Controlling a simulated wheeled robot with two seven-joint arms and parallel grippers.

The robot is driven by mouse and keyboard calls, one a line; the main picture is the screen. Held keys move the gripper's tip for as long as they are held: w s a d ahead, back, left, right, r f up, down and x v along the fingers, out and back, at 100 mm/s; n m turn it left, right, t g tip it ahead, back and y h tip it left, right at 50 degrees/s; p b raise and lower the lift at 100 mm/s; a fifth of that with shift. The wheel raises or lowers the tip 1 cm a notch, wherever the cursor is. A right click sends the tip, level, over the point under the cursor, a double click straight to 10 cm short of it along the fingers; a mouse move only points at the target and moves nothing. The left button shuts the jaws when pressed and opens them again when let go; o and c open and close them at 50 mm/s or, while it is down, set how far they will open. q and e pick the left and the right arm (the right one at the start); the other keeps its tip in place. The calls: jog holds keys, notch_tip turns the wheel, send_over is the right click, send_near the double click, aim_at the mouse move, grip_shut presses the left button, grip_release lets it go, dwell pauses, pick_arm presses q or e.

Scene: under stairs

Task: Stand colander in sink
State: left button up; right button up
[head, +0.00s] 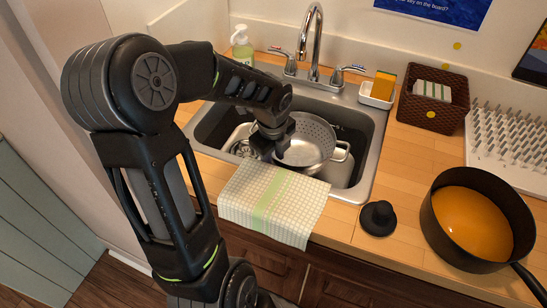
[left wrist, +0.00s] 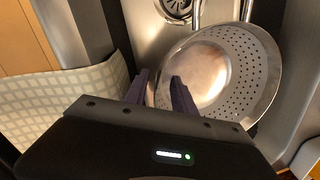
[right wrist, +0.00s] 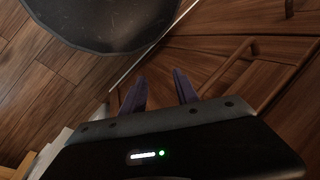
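The metal colander (head: 318,140) is inside the sink (head: 375,135), its bowl opening facing up; I cannot tell if it is slightly tilted. Its perforated wall (left wrist: 250,70) fills the middle right of the left wrist view. My left gripper (head: 275,135) reaches into the sink at the colander's left side. In the left wrist view my left gripper's fingers (left wrist: 158,80) are apart, with the colander's rim at the gap between them; contact is unclear. My right gripper (right wrist: 157,80) is open and empty, in front of the wooden cupboard doors (right wrist: 225,65).
A checked towel (head: 272,200) hangs over the front counter edge. A black stopper (head: 378,217) and a pot of orange soup (head: 470,220) stand right of the sink.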

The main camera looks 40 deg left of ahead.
pick_arm(q)
notch_tip(320, 180, up, 11)
jog(key=s+d, duration=0.1)
jog(key=shift+s+r, duration=0.15)
jog(key=shift+s, duration=0.1)
dwell(0.6)
